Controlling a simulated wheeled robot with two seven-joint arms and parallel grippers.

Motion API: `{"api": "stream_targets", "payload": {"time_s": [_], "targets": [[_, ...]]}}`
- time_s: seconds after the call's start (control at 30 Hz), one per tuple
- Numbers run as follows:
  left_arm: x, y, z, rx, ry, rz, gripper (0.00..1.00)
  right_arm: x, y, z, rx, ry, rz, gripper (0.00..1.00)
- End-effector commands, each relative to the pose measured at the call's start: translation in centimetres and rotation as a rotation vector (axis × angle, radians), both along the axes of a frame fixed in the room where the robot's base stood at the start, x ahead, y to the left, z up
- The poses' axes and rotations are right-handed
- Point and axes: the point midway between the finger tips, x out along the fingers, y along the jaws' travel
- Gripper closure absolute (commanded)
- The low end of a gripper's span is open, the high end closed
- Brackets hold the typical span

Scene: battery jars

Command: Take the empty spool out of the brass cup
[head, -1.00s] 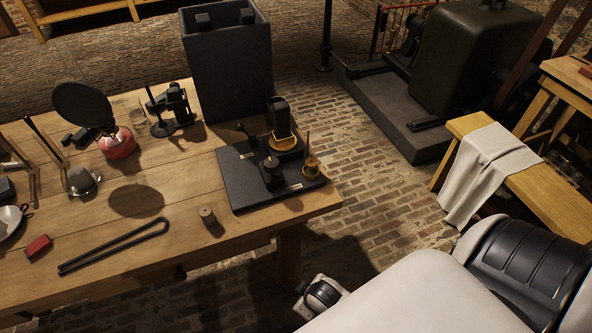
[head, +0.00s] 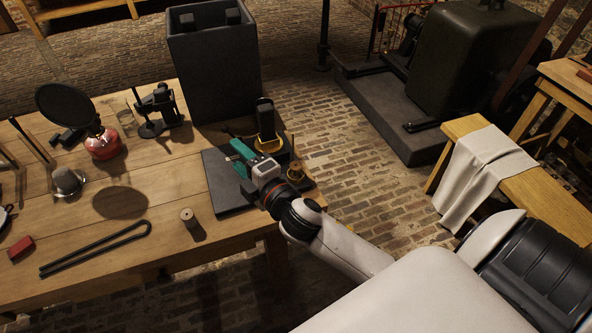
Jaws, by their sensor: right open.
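A small brass-coloured cup-like piece (head: 298,175) stands at the right end of a black board (head: 226,192) near the table's right edge. A thin upright rod (head: 292,148) rises from it. Whether a spool sits inside is too small to tell. My right gripper (head: 238,156), with green fingers, is open over the board, left of the brass piece and apart from it. The gripper hides the middle of the board. A small wooden cylinder (head: 189,218) stands on the table in front of the board. My left gripper is not in view.
A black block with a yellow band (head: 266,142) stands behind the gripper. A tall dark box (head: 215,75) stands behind the board. Long black tongs (head: 95,250), a red block (head: 20,249) and a red burner (head: 103,146) lie or stand leftward.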

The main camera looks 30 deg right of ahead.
Motion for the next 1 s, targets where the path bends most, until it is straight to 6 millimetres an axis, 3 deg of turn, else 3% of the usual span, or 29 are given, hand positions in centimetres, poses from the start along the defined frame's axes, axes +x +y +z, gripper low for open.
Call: {"api": "stream_targets", "payload": {"time_s": [0.03, 0.1, 0.23, 0.3, 0.4, 0.47, 0.57, 0.6, 0.7, 0.8, 0.9, 1.0], "targets": [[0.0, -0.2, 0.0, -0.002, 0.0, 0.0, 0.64, 1.1, 1.5, 2.9, -0.165, -0.144, 0.081, 0.44], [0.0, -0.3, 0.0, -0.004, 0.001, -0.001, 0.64, 1.7, 4.4, 6.3, -0.436, -0.365, 0.203, 0.44], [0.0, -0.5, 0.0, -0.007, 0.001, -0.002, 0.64, 0.8, 9.7, 9.2, -0.981, -0.782, 0.427, 0.44], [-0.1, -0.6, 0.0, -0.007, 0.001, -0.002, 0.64, 0.0, 11.6, 8.6, -1.272, -0.996, 0.553, 0.44], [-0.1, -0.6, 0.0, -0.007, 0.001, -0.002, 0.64, -0.8, 12.1, 6.0, -1.675, -1.281, 0.755, 0.44], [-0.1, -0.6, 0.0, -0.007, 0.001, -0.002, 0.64, -0.8, 10.9, 3.8, -1.901, -1.433, 0.902, 0.44], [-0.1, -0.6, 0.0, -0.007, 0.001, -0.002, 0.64, -0.1, 6.4, 0.6, -2.22, -1.642, 1.211, 0.44], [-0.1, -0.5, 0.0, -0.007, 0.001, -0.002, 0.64, 0.2, 3.9, -0.3, 2.262, 1.664, -1.324, 0.44], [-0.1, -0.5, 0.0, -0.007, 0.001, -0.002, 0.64, 1.0, -2.7, -1.2, 1.95, 1.423, -1.382, 0.44], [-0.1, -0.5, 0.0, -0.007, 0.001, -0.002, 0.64, 1.2, -8.4, -0.7, 1.717, 1.257, -1.454, 0.44], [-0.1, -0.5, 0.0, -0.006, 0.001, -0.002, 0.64, 1.0, -12.3, 0.3, 1.568, 1.157, -1.516, 0.44], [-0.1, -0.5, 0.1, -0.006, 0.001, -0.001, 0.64, 0.7, -14.2, 0.7, 1.491, 1.112, -1.553, 0.44]]}}
